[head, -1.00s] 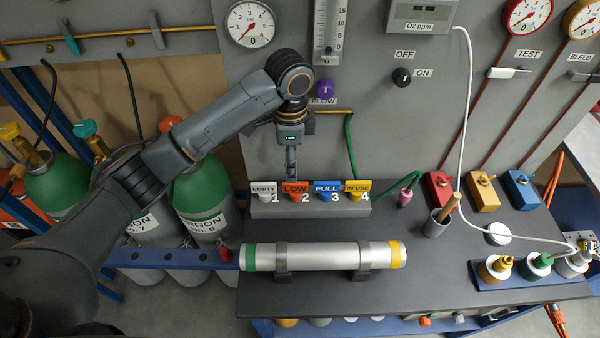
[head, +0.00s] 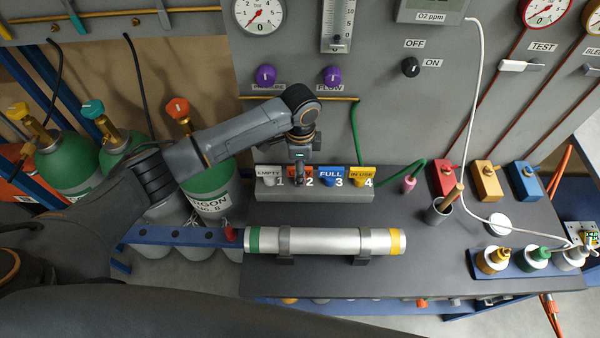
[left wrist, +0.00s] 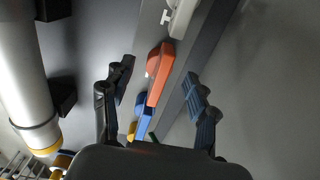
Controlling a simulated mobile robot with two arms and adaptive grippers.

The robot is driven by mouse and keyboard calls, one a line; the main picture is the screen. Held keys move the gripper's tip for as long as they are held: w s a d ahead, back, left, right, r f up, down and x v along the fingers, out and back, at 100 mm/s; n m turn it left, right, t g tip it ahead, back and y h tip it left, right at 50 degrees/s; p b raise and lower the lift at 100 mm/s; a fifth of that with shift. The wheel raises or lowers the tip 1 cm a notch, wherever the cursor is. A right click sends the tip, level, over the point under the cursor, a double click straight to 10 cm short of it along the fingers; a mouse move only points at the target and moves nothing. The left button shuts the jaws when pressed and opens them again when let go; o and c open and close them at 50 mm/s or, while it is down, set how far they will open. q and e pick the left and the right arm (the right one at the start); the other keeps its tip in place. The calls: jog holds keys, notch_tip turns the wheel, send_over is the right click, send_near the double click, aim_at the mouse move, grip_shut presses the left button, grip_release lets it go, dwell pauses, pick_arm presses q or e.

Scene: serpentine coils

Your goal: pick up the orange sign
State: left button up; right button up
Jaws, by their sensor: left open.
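The orange sign (head: 307,183), number 2, stands in a grey holder (head: 315,194) between the white EMPTY sign (head: 268,173) and the blue FULL sign (head: 331,173). The yellow IN USE sign (head: 362,174) stands at the right end. My left gripper (head: 300,168) is over the orange sign and hides most of its face. In the left wrist view the open fingers (left wrist: 158,76) appear on either side of the orange sign (left wrist: 160,72), with no clear contact. My right gripper is not in view.
A silver cylinder (head: 325,241) lies on cradles in front of the holder. A cup (head: 437,212) and several coloured blocks stand to the right. The gauge panel (head: 385,115) rises behind. Gas bottles (head: 211,189) stand at the left.

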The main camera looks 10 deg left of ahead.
pick_arm(q)
jog(key=shift+f, duration=1.35)
jog(key=shift+s, duration=0.1)
grip_shut()
jog(key=shift+r, duration=0.15)
